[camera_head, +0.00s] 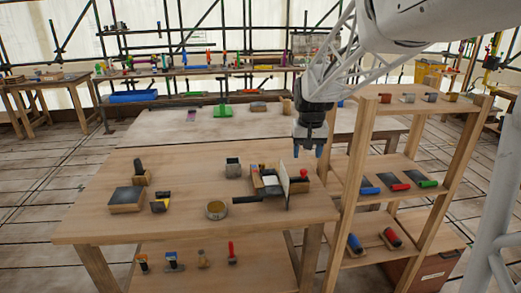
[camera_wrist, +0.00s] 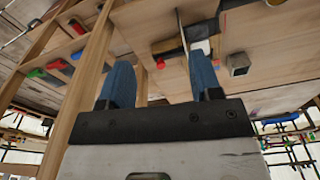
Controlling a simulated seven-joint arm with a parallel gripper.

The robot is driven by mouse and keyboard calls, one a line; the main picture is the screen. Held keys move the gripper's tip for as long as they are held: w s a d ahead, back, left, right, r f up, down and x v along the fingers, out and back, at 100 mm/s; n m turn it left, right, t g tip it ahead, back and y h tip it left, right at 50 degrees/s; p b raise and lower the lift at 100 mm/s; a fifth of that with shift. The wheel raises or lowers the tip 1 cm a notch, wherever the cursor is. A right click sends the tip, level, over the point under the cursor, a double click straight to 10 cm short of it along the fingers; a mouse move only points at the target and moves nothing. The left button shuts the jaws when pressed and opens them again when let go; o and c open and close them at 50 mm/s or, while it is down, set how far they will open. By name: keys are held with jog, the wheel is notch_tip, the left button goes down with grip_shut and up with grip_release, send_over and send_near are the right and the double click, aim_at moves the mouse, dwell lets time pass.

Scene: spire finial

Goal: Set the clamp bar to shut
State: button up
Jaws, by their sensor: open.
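A small wooden device (camera_head: 268,186) stands on the near workbench, with an upright pale panel, dark parts and a red knob (camera_head: 303,173) at its right. A thin dark bar (camera_head: 247,199) sticks out at its left front; I cannot tell for sure whether this is the clamp bar. My gripper (camera_head: 309,148) points down above the bench's right edge, above and slightly right of the device, apart from it. In the wrist view the two blue fingers (camera_wrist: 160,56) are spread with nothing held. The device (camera_wrist: 172,46) shows beyond them, partly hidden by the right finger.
A wooden shelf (camera_head: 362,150) with several coloured items rises close on the right.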

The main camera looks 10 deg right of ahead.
jog(key=w+d+f, duration=0.2)
jog(key=w+f, duration=0.1)
jog(key=w, duration=0.3)
jog(key=w+d+f, duration=0.2)
jog(key=w+f, duration=0.1)
jog(key=w, duration=0.3)
jog(key=m+g, duration=0.1)
send_over(304, 171)
jog(key=f, duration=0.7)
jog(key=shift+w+f, duration=0.25)
jog(key=shift+f, duration=0.1)
jog(key=shift+f, duration=3.9)
jog(key=shift+c, duration=0.4)
grip_shut()
